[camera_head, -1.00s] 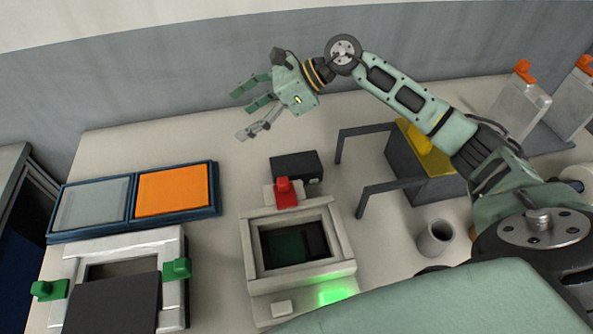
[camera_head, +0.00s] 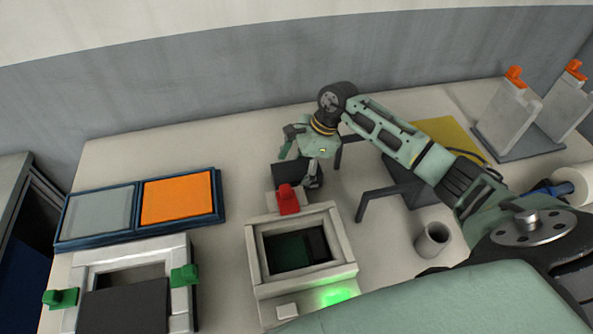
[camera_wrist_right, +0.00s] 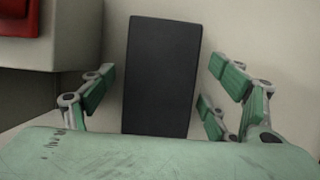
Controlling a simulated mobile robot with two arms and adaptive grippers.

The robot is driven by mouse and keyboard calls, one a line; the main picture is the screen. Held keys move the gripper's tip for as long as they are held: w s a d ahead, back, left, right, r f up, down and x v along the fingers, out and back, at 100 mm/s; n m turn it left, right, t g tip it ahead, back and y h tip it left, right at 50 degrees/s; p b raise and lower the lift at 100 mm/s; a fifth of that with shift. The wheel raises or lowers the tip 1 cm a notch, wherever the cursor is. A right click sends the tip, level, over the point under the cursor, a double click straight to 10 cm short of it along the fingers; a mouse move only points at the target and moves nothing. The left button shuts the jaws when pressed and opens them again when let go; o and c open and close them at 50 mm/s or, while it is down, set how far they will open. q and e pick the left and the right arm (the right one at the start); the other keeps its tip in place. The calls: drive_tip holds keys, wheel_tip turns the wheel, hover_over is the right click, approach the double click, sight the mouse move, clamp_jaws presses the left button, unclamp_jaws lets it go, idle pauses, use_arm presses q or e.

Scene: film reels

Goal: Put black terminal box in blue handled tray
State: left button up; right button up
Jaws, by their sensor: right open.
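The black terminal box (camera_head: 284,174) lies on the table behind the white framed device, partly hidden by my right gripper. In the right wrist view the black box (camera_wrist_right: 162,75) stands out as a dark block between the spread fingers, with gaps on both sides. My right gripper (camera_head: 302,170) is open, pointing down over the box; it also shows in the right wrist view (camera_wrist_right: 158,95). A blue-rimmed tray (camera_head: 138,190) with a grey and an orange section lies at the left; I cannot make out handles on it. My left gripper is not in view.
The white framed device (camera_head: 252,250) with a red block (camera_head: 288,200) stands just in front of the box. A dark bracket (camera_head: 385,196), a grey cup (camera_head: 433,240) and a yellow panel (camera_head: 455,138) are to the right. The table between tray and box is clear.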

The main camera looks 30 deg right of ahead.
drive_tip(key=shift+f, duration=0.2)
drive_tip(key=c, duration=1.8)
drive_tip(key=shift+w+r, duration=0.1)
drive_tip(key=shift+r, duration=0.05)
drive_tip(key=shift+c, duration=0.9)
